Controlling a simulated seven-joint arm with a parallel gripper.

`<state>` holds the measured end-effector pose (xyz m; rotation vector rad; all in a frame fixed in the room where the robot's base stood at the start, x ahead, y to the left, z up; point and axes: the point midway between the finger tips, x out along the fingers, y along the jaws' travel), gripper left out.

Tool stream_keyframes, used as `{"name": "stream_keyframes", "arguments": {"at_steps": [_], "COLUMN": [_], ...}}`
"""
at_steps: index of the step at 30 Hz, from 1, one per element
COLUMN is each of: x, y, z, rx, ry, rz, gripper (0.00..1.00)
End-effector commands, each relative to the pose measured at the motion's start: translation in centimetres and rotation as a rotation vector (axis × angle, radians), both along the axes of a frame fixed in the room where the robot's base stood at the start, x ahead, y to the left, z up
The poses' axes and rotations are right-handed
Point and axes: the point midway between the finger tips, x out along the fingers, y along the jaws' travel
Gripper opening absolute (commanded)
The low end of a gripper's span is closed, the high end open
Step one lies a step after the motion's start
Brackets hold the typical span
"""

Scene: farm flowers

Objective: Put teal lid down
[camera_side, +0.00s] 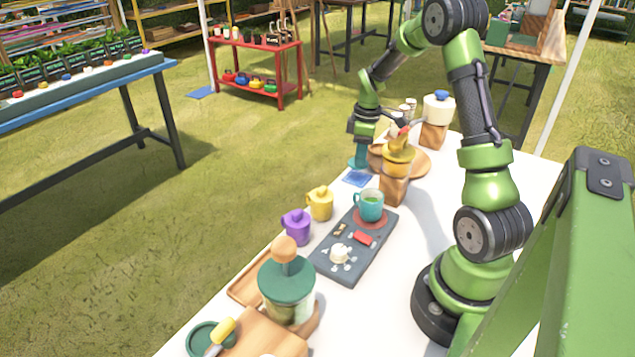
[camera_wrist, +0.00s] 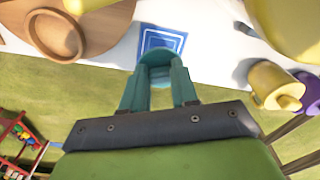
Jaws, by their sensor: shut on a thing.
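My gripper (camera_side: 358,161) hangs at the table's left edge, beside the blue patterned square mat (camera_side: 358,178). In the wrist view, my gripper (camera_wrist: 158,84) is shut on the teal lid (camera_wrist: 156,72), which sits between the fingertips. Its colour nearly matches the fingers, and its underside is hidden. The blue mat (camera_wrist: 163,38) lies just beyond the lid. I cannot tell whether the lid touches the table. The teal mug (camera_side: 369,206) stands open on a red coaster, with green contents.
A yellow-topped wooden grinder (camera_side: 396,176) and a round wooden tray (camera_side: 418,161) stand close to my gripper. Yellow (camera_side: 320,204) and purple (camera_side: 296,227) lidded mugs line the left edge. A dark board (camera_side: 340,264) carries small items. A green-lidded jar (camera_side: 287,290) stands in front.

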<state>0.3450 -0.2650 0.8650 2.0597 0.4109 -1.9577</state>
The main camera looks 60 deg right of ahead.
Motion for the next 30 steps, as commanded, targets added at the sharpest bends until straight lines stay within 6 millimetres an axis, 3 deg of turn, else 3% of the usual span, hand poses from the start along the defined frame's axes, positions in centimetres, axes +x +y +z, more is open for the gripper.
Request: {"name": "stream_keyframes", "arguments": {"at_steps": [9, 21, 22, 26, 30], "x": [-0.1, -0.1, 0.0, 0.0, 0.0], "y": [0.1, 0.0, 0.0, 0.0, 0.0], "z": [-3.8, -4.3, -4.2, -4.2, -4.2], "rx": [0.001, 0.001, 0.001, 0.001, 0.001], "ry": [0.003, 0.001, 0.001, 0.001, 0.001], "rz": [-0.001, -0.001, -0.001, -0.001, -0.001], "gripper": [0.0, 0.0, 0.32, 0.52, 0.54]}}
